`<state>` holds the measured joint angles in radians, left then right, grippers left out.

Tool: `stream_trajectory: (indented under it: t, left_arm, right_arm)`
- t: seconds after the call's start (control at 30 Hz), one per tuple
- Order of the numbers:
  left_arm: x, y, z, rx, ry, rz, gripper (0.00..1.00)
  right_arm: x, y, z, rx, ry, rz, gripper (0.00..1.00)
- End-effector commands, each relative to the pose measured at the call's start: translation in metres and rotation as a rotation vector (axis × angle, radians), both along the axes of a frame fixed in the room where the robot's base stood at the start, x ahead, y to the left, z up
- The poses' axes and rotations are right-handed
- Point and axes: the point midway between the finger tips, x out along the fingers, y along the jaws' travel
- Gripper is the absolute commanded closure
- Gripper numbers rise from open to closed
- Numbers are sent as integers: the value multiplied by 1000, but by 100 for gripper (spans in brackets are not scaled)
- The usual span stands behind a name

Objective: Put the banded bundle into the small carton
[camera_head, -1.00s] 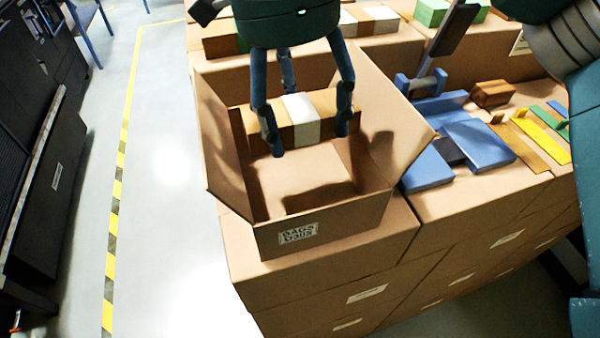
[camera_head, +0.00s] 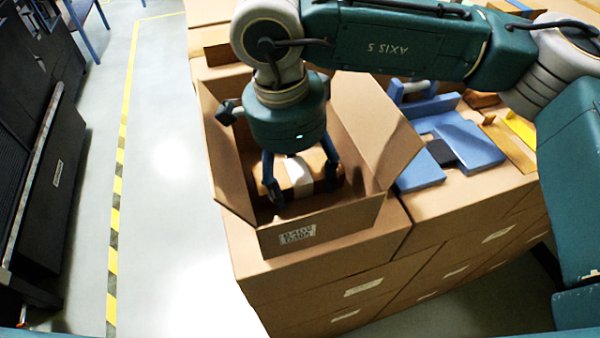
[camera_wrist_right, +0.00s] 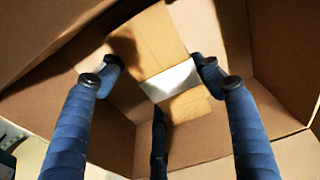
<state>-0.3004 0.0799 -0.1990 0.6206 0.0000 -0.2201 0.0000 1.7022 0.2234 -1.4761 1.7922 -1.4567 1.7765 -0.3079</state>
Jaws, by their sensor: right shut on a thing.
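The small carton (camera_head: 352,218) stands open on top of larger boxes, with its flaps spread and a printed label on its front. The banded bundle (camera_head: 325,183), brown with a white band, is down inside the carton, between its walls. My right gripper (camera_head: 303,192) reaches into the carton from above, shut on the bundle with fingers on both sides. In the right wrist view the bundle (camera_wrist_right: 150,48) and its white band show between the blue fingers, with the carton's walls around. Whether the bundle touches the carton's floor is hidden. My left gripper is not in view.
Blue blocks and plates (camera_head: 466,146) and a yellow strip (camera_head: 520,128) lie on the boxes right of the carton. The carton's right flap (camera_head: 398,150) stands out toward them. Left of the boxes is open floor with a yellow and black line (camera_head: 113,240).

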Motion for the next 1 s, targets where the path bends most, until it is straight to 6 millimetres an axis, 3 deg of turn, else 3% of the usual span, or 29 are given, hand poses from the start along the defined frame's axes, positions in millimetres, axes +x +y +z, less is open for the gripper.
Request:
stream_trajectory:
  t: [0.17,0.2,0.27,0.7,1.0]
  left_arm:
    - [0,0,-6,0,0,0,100]
    - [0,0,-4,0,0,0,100]
    - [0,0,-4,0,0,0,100]
    - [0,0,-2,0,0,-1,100]
    - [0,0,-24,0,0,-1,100]
  right_arm:
    - [0,0,-4,0,-1,0,65]
    - [0,0,-3,0,0,0,29]
    - [0,0,-2,0,0,0,17]
    - [1,1,4,1,-2,0,16]
    - [-2,8,63,1,-4,0,16]
